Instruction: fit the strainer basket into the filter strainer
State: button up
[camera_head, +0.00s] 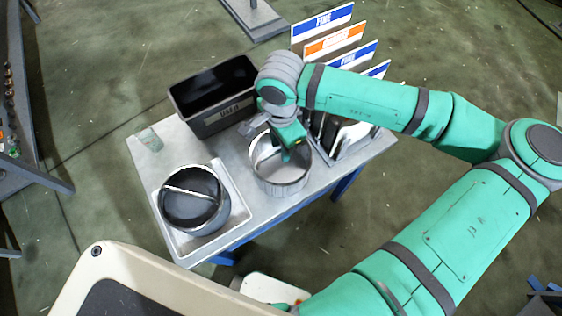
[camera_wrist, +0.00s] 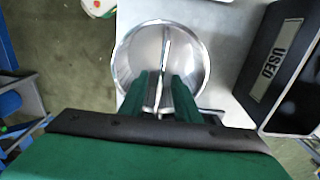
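A shiny, round, open-topped metal strainer basket (camera_head: 283,182) with a bar handle across its mouth stands on the metal table. It also shows in the wrist view (camera_wrist: 135,62), seen from above. My gripper (camera_head: 291,152) is over this basket, its fingers down at the rim. In the wrist view my gripper (camera_wrist: 164,85) has its two fingers apart, one on each side of the bar handle, with gaps showing. A second basket (camera_head: 195,228), dark inside and with a similar bar, sits in a tray on the left. I cannot make out a filter strainer housing in either view.
A black bin (camera_head: 222,118) labelled USED stands behind the baskets; it also shows in the wrist view (camera_wrist: 290,65). A rack with FINE cards (camera_head: 322,22) stands at the back right.

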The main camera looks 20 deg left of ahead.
jog(key=shift+f, duration=0.25)
dwell(0.4)
grip_shut()
dwell(1.3)
